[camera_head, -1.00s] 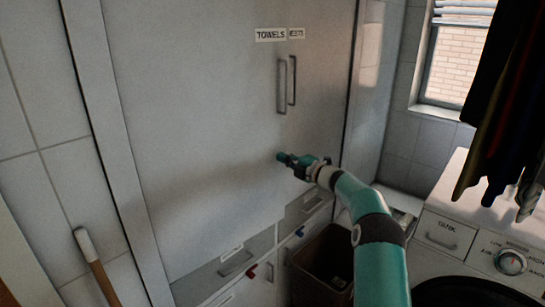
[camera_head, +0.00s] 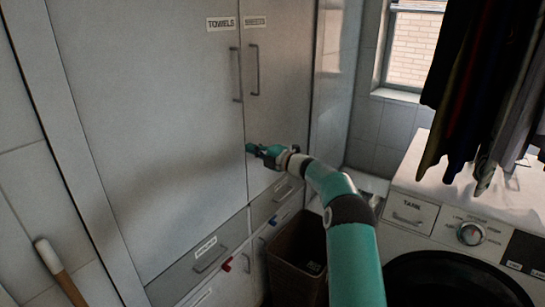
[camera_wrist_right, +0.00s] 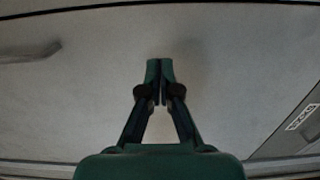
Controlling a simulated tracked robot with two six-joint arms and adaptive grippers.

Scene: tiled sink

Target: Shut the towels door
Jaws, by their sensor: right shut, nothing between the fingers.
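The towels door (camera_head: 150,130) is a tall pale grey panel with a TOWELS label (camera_head: 222,24) and a bar handle (camera_head: 237,75). It stands almost level with the sheets door (camera_head: 282,100); I cannot tell whether a thin gap remains. My right gripper (camera_head: 250,148) is shut and empty, its fingertips at the towels door's free edge, below the handle. In the right wrist view the shut fingertips (camera_wrist_right: 160,66) are against or very close to a pale door face (camera_wrist_right: 85,85); contact is unclear. My left gripper is out of view.
Drawers (camera_head: 208,258) sit below the doors. A brown bin (camera_head: 290,262) stands under my right arm, with a washing machine (camera_head: 455,235) to the right. Dark clothes (camera_head: 480,90) hang above it. A wooden-handled stick (camera_head: 58,272) leans at the lower left.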

